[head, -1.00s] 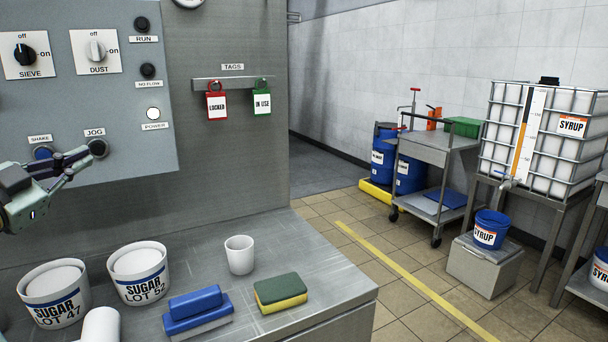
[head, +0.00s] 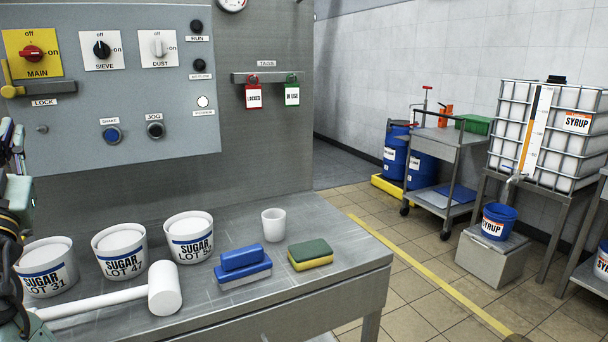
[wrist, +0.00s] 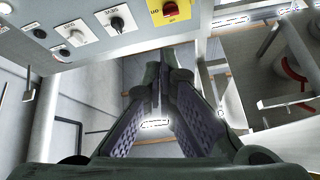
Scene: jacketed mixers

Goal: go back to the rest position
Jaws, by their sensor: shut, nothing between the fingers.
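My gripper (wrist: 160,82) is shut and empty in the wrist view, its two dark fingers meeting at the tips. Nothing is held between them. In the head view, part of my arm shows at the left edge, beside the grey control panel (head: 130,165). The JOG button (head: 155,129) and the blue SHAKE button (head: 112,134) are uncovered and clear of my arm. The yellow MAIN switch plate (wrist: 168,9) also shows at the top of the wrist view.
Sugar tubs (head: 188,238), a white mallet (head: 165,288), a blue block (head: 242,268), a sponge (head: 310,254) and a white cup (head: 273,225) stand on the steel bench (head: 340,265). Locked and in-use tags hang from a rail (head: 266,78). Tiled floor to the right has free room.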

